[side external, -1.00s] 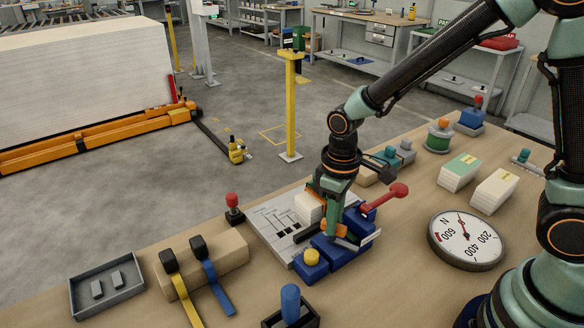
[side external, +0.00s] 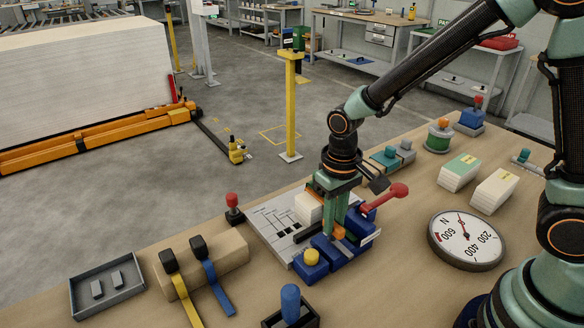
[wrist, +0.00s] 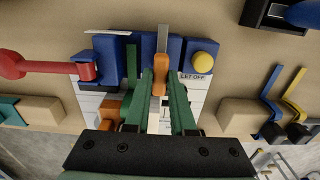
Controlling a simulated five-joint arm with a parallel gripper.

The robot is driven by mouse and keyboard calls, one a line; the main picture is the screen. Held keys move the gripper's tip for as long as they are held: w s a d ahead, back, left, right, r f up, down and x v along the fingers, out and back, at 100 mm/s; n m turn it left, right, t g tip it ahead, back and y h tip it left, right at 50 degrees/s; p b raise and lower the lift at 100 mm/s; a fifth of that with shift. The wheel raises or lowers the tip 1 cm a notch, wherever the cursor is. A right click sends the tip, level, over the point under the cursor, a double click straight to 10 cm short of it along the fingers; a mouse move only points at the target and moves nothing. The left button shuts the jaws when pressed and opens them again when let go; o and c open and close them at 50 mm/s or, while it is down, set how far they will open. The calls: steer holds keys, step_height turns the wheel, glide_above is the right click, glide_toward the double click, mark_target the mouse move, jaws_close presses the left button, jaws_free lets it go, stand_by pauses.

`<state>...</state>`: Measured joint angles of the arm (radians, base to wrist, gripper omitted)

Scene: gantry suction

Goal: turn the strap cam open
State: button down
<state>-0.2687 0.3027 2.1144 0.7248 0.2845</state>
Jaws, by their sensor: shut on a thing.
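The strap cam's orange lever (wrist: 160,80) sits between my fingertips, with a grey metal strap (wrist: 163,40) beyond it. My gripper (wrist: 163,88) points down and is shut on this orange lever. In the side view my gripper (side external: 337,232) is low over a blue block fixture (side external: 328,256), and only a bit of orange shows at its tips. A "LET OFF" label (wrist: 192,76) is beside the lever in the wrist view. My fingers hide the cam's pivot, so I cannot tell its exact angle.
A red-knobbed lever (side external: 396,192) rises just right of my gripper. A yellow button (side external: 311,257) is close on the left. A white panel (side external: 275,222) lies behind. A round dial (side external: 466,240) and two strap levers (side external: 198,245) stand farther off, with bare table between.

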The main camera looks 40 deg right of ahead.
steer(key=c, duration=0.8)
jaws_free()
steer(key=shift+o, duration=0.2)
steer(key=shift+r, duration=0.1)
step_height(320, 180, up, 12)
steer(key=s+d+r+t, duration=0.5)
steer(key=s+d, duration=0.1)
steer(key=d, duration=0.3)
steer(key=shift+d+t, duration=0.25)
steer(key=shift+t, duration=0.05)
